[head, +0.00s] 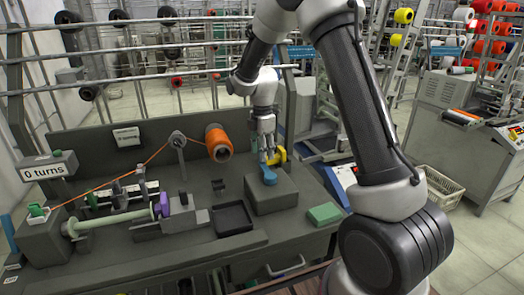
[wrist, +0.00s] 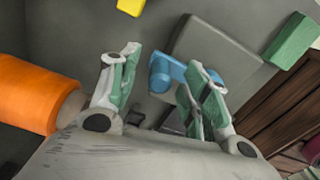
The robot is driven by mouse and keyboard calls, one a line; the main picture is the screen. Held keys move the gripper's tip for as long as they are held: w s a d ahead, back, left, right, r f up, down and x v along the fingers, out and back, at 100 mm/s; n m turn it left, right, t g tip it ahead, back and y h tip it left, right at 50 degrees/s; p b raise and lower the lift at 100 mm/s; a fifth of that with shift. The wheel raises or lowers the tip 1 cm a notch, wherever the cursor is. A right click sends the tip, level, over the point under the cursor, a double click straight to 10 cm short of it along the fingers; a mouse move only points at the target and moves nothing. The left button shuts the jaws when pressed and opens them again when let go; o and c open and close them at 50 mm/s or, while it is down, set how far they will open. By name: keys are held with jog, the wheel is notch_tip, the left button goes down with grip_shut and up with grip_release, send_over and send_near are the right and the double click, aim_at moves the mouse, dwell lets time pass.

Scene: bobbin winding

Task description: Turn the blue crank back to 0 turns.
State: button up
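The blue crank-like piece (head: 268,176) sits on top of a grey block (head: 275,200). It also shows in the wrist view (wrist: 170,74), a rounded knob with an arm, beyond my fingertips. My gripper (head: 266,155) points down above and behind it in the head view. Its green-padded fingers are apart with nothing held between them; in the wrist view, my gripper (wrist: 158,92) looks apart from the blue piece. The counter sign (head: 44,171) at the left reads "0 turns". Another blue piece (head: 8,232) shows at the far left edge, partly cut off.
A green block (head: 325,214) lies right of the grey block. A black tray (head: 233,217) lies left of it.

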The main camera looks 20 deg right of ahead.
jog(key=shift+r, duration=0.1)
jog(key=shift+r, duration=3.9)
jog(key=shift+m, duration=1)
jog(key=s+d+r+m+t, duration=0.1)
jog(key=s+d+r+m, duration=0.2)
jog(key=s+m, duration=0.3)
jog(key=s+d+r+m+t, duration=0.2)
jog(key=s+r+m, duration=0.2)
jog(key=s, duration=1.2)
jog(key=s+d+r+m+t, duration=0.1)
jog(key=s+d+r+m, duration=0.2)
jog(key=s+m, duration=0.4)
jog(key=s+r, duration=0.1)
jog(key=s, duration=0.3)
jog(key=shift+s+d+r+m, duration=0.15)
jog(key=shift+s+d+m, duration=0.1)
jog(key=shift+d+m, duration=0.15)
